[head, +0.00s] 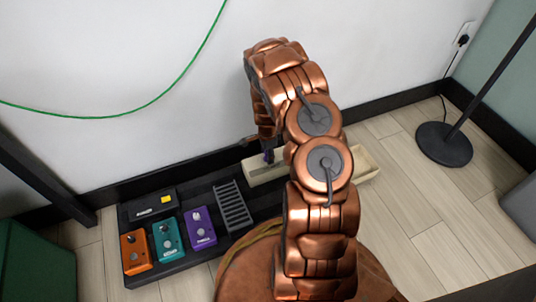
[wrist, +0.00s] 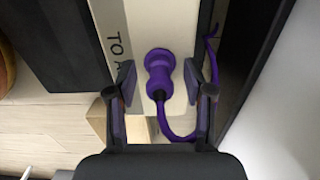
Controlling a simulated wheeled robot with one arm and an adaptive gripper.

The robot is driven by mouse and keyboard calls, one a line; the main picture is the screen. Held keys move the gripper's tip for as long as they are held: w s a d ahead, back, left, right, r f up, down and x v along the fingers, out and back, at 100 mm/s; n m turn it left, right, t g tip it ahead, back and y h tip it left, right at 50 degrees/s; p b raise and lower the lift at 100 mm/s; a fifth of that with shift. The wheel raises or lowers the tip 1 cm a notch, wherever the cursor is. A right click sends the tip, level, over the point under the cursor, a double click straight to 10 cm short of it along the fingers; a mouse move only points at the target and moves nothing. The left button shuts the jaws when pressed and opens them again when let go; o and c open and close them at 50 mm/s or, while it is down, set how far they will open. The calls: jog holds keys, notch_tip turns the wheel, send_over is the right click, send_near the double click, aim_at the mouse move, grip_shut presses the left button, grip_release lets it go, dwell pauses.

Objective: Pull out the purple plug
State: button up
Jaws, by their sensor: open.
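The purple plug (wrist: 160,72) stands in a cream strip or box (wrist: 185,20) with dark lettering, in the middle of the wrist view. A purple cord curves from the plug down and right, past the right finger. My gripper (wrist: 159,82) is open, with one finger on each side of the plug and visible gaps between. In the head view, a small purple bit (head: 268,156) shows by the cream box (head: 365,165). My arm hides much of the box and most of my gripper there.
A black board holds orange (head: 134,251), teal (head: 167,240) and purple (head: 200,228) pedals, a black pedal (head: 148,206) and a ribbed pedal (head: 233,206). The white wall is close behind. A lamp base (head: 444,146) stands right; a brown round seat (head: 245,270) is in front.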

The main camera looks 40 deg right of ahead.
jog(key=shift+c, duration=0.4)
grip_shut()
jog(key=shift+r, duration=0.15)
dwell(0.4)
jog(key=shift+r+p, duration=1.05)
jog(key=shift+r, duration=1.8)
